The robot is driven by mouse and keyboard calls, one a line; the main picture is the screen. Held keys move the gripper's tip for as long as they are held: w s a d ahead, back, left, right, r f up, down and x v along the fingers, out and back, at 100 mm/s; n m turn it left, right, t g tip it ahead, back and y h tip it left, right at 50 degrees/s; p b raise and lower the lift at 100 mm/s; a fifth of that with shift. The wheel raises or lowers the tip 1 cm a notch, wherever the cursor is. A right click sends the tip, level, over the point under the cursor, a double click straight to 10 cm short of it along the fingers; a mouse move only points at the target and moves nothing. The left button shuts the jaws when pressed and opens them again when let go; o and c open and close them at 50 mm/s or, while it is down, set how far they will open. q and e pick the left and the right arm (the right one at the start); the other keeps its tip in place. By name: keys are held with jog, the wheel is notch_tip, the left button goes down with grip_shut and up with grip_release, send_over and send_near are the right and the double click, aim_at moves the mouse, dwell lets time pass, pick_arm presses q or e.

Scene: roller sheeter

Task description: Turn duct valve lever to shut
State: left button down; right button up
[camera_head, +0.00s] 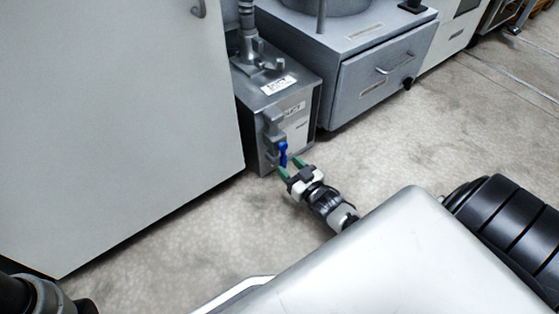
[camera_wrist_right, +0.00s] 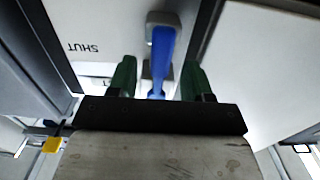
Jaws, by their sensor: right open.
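The duct valve lever (camera_head: 283,154) is a small blue handle on the front of a grey metal duct box (camera_head: 262,135). In the right wrist view the blue lever (camera_wrist_right: 161,52) lies between the two green fingers, with a grey pivot piece at its top. My right gripper (camera_head: 289,168) is open, its green fingertips at the lever; I cannot tell whether they touch it. In the wrist view the right gripper (camera_wrist_right: 157,82) has a visible gap on each side of the lever. A "SHUT" label (camera_wrist_right: 83,47) appears upside down left of the lever. My left gripper is not in view.
A large pale cabinet (camera_head: 120,110) stands left of the duct box. A grey drawer unit (camera_head: 375,75) with a handle stands to its right. A yellow-handled part (camera_wrist_right: 53,144) shows at lower left in the wrist view. The concrete floor (camera_head: 190,235) in front is clear.

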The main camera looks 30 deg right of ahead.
aim_at(285, 163)
jog(key=w+b, duration=0.1)
jog(key=w, duration=0.1)
jog(key=w+b, duration=0.1)
jog(key=w, duration=0.1)
jog(key=shift+a+f, duration=0.2)
jog(key=shift+w+r, duration=0.15)
jog(key=shift+w, duration=0.4)
grip_shut()
